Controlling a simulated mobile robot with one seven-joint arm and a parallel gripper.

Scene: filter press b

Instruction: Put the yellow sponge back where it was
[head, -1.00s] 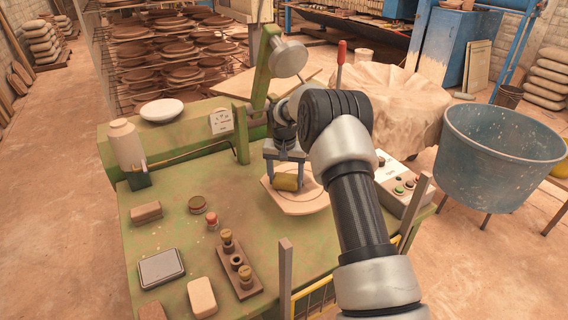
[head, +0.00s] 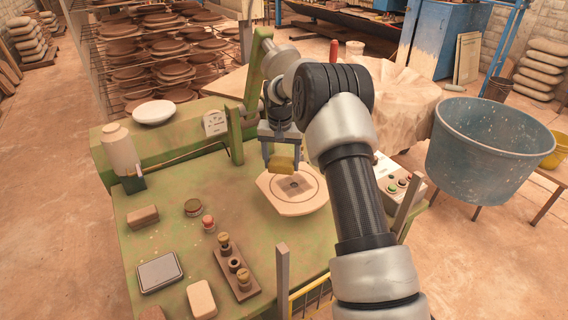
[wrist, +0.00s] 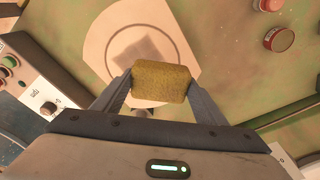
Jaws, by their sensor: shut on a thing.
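The yellow sponge (head: 282,163) is held between the two fingers of my gripper (head: 281,160). In the wrist view the sponge (wrist: 161,81) sits across the fingertips of my gripper (wrist: 160,85), with a finger on each short side. It is above the pale round plate (head: 307,205) on the green bench, and a gap shows between them in the head view. A darker square patch and a small dark hole show on the plate (wrist: 105,40). The sponge hides part of the plate in the wrist view.
A control box (head: 393,183) stands right of the plate. A wooden block with pegs (head: 237,268), a red button (head: 208,223), a grey pad (head: 160,271), a brown block (head: 142,216) and a cream block (head: 201,299) lie on the left. Bare green bench (head: 178,236) lies between them.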

